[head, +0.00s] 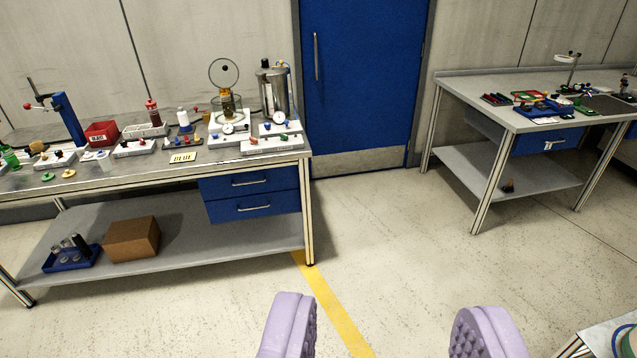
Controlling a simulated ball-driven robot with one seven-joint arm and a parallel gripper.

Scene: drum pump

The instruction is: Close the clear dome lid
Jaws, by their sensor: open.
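The clear dome lid (223,72) appears as a round, dark-rimmed clear disc standing raised above a glass vessel (228,105) near the right end of the left bench. The lid looks tilted up and open. The vessel sits on a white base with a round dial. My gripper (390,335) shows at the bottom of the view as two purple ribbed fingers, wide apart, with only floor between them. It is empty and far from the bench and the lid.
The left bench (190,168) holds a steel cylinder (273,92), a red bin (102,133), a blue press (68,120) and several small fixtures. A box (131,239) lies on its shelf. A second bench (475,100) stands right of the blue door (362,75). Open floor lies between.

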